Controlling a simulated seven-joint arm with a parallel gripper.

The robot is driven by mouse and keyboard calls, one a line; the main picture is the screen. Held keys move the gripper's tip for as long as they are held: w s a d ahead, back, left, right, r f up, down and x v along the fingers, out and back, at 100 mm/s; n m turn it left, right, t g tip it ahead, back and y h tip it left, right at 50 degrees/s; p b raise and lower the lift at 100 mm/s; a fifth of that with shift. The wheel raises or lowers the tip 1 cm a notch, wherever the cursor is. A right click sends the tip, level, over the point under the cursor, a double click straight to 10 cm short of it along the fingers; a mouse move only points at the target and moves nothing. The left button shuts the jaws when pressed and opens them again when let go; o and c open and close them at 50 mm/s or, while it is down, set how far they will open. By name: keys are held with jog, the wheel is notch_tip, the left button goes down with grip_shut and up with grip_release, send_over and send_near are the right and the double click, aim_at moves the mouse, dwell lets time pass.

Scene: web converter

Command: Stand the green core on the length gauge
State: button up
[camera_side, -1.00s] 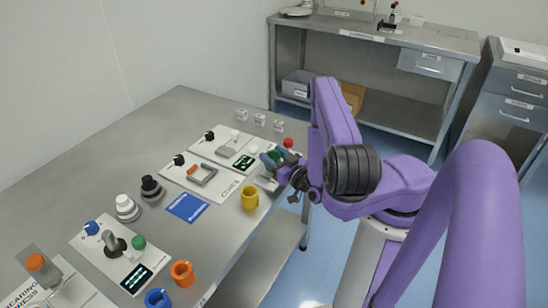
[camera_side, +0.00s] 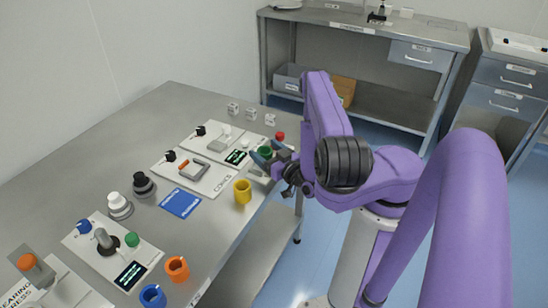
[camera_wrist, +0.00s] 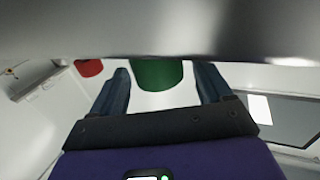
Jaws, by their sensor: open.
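The green core (camera_side: 265,152) is at the far right edge of the table, by the back panel with a small lit display (camera_side: 237,157). I take this panel to be the length gauge, but its label is not readable. My gripper (camera_side: 267,156) is at the core. In the wrist view the green core (camera_wrist: 157,74) is between the two open fingers of my gripper (camera_wrist: 163,88), with gaps on both sides. The core looks upright. What its base rests on is hidden by the gripper.
A red piece (camera_side: 280,136) stands just behind my gripper; it also shows in the wrist view (camera_wrist: 88,67). A yellow cup (camera_side: 243,191) stands nearer the front.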

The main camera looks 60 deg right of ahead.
jog(key=v, duration=0.7)
jog(key=shift+r, duration=0.1)
dwell(0.4)
